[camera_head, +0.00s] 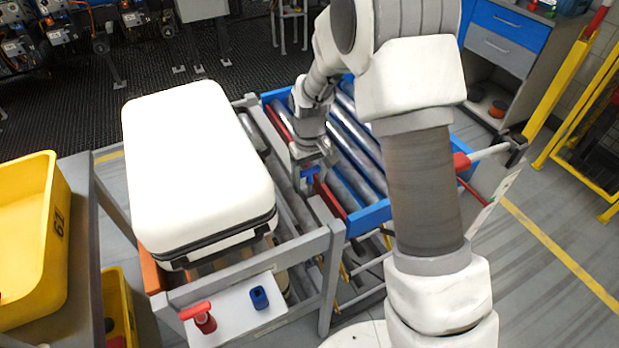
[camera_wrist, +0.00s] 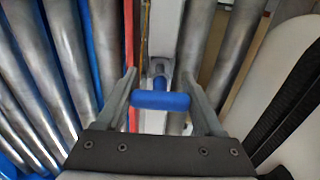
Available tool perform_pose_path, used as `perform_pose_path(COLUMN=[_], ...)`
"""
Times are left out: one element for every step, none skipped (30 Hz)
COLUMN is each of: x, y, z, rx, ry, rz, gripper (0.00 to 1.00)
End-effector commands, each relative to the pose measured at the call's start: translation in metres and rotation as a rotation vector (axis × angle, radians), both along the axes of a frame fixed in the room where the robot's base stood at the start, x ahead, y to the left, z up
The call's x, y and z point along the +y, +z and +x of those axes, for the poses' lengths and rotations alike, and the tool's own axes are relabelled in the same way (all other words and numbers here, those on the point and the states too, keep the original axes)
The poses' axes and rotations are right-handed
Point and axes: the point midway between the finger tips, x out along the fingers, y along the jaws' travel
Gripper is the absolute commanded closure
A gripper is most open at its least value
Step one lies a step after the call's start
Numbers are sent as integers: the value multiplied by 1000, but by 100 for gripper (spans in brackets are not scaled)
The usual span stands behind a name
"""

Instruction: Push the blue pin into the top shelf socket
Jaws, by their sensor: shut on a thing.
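The blue pin (camera_wrist: 160,101) has a crossbar handle, which spans between the two fingers of my gripper (camera_wrist: 161,100) in the wrist view. Its shaft points away from the camera, and its far end is hard to make out. In the head view the blue pin (camera_head: 310,174) shows just below my gripper (camera_head: 313,165), above the rail between the two roller tracks. A white shelf (camera_head: 232,316) at the front of the conveyor bears a blue socket-like piece (camera_head: 260,298) with a dark opening. A red T-handled pin (camera_head: 200,316) stands upright at its left.
A large white case (camera_head: 195,165) lies on the conveyor left of my gripper. A blue-framed roller track (camera_head: 372,215) runs on the right. Yellow bins (camera_head: 28,235) stand at the far left. Space above the white shelf looks clear.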

Motion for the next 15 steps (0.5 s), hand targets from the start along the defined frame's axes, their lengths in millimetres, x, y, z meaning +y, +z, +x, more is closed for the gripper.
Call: perform_pose_path(x=[0,0,0,0,0,0,0,0,0,0,0,0,0,0,0], y=[-2,-3,-4,-5,-6,-7,-7,-8,-9,-10,-11,-12,-12,-13,-14], z=[0,0,0,0,0,0,0,0,0,0,0,0,0,0,0], rx=[0,0,0,0,0,0,0,0,0,0,0,0,0,0,0], ry=[0,0,0,0,0,0,0,0,0,0,0,0,0,0,0], rz=[0,0,0,0,0,0,0,0,0,0,0,0,0,0,0], gripper=[86,86,86,86,86,86,86,86,86,86,86,86,86,86,86])
